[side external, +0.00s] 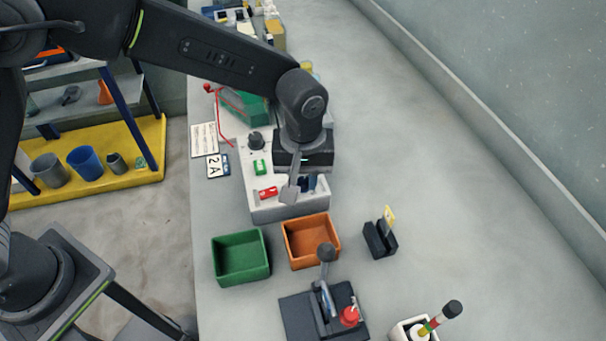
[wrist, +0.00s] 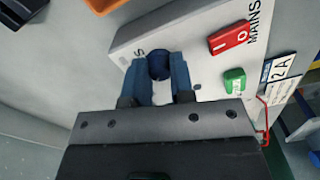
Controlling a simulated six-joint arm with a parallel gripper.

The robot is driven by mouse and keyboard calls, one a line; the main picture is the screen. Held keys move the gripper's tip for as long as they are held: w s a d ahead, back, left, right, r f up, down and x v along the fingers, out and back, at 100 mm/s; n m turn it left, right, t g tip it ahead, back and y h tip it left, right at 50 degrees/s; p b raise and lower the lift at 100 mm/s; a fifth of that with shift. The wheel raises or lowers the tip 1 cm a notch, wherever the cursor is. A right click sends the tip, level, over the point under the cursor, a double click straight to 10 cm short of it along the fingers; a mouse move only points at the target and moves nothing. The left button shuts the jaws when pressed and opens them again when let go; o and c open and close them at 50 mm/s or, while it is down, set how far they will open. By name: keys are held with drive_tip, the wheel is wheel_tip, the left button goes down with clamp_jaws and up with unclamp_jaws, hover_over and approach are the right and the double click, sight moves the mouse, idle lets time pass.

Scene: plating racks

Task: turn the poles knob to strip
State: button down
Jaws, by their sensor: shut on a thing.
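The white control panel (side external: 285,211) stands on the bench and also fills the upper part of the wrist view (wrist: 200,22). In the wrist view a dark blue round knob (wrist: 158,68) sits between the two blue fingers of my gripper (wrist: 158,62), which are shut on it. Only the letter S of the label beside it shows, so I cannot read the full name or the knob's pointer setting. In the side view my gripper (side external: 309,184) is low over the panel's right part, and my arm hides the knob.
A red MAINS switch (wrist: 230,38) and a green button (wrist: 234,80) are on the panel. A black knob (side external: 256,141) stands farther back. Green (side external: 240,276) and orange (side external: 291,266) bins and a lever unit (side external: 298,312) are in front.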

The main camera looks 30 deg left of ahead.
drive_tip(key=m, duration=0.4)
drive_tip(key=shift+m, duration=0.4)
drive_tip(key=m, duration=0.4)
drive_tip(key=shift+m, duration=0.3)
drive_tip(key=m, duration=0.4)
drive_tip(key=shift+m, duration=2.2)
drive_tip(key=c, duration=1)
unclamp_jaws()
